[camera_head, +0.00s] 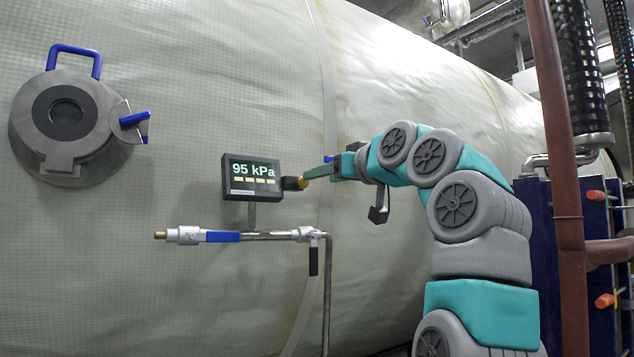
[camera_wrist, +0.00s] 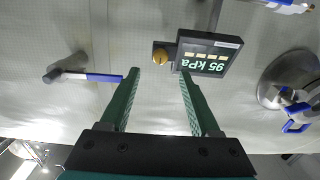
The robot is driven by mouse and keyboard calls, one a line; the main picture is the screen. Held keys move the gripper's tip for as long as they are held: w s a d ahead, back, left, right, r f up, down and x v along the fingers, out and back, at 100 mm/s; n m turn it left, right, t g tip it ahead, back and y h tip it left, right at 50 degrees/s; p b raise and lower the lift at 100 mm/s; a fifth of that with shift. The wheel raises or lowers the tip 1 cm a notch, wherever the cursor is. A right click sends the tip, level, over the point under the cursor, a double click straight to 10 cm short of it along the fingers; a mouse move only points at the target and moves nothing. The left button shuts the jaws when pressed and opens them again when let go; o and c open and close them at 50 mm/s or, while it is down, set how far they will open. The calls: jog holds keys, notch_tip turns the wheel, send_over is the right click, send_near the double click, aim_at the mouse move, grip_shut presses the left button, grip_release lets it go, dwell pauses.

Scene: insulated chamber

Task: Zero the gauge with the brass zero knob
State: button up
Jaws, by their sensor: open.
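The gauge (camera_head: 252,178) is a dark box on the chamber wall, its display reading 95 kPa. It appears upside down in the wrist view (camera_wrist: 210,52). The brass zero knob (camera_wrist: 159,56) sits on a dark mount at the side of the gauge, on its right in the head view (camera_head: 303,183). My gripper (camera_wrist: 159,75) is open and empty. In the wrist view the knob lies centred between the fingertips and a little beyond them. In the head view the fingers (camera_head: 319,172) point left at the knob, close to it; contact cannot be told.
A pipe with a blue-levered valve (camera_head: 222,237) runs below the gauge. A round porthole (camera_head: 65,115) with blue handles is at the left. Another blue lever (camera_wrist: 100,77) stands out beside my left finger in the wrist view. Brown pipes (camera_head: 567,200) stand at the right.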

aim_at(301, 182)
jog(key=p+x, duration=0.3)
jog(key=x, duration=0.4)
jog(key=shift+w+a+p, duration=0.2)
jog(key=shift+w+p, duration=0.1)
jog(key=shift+p, duration=0.05)
grip_shut()
dwell(0.3)
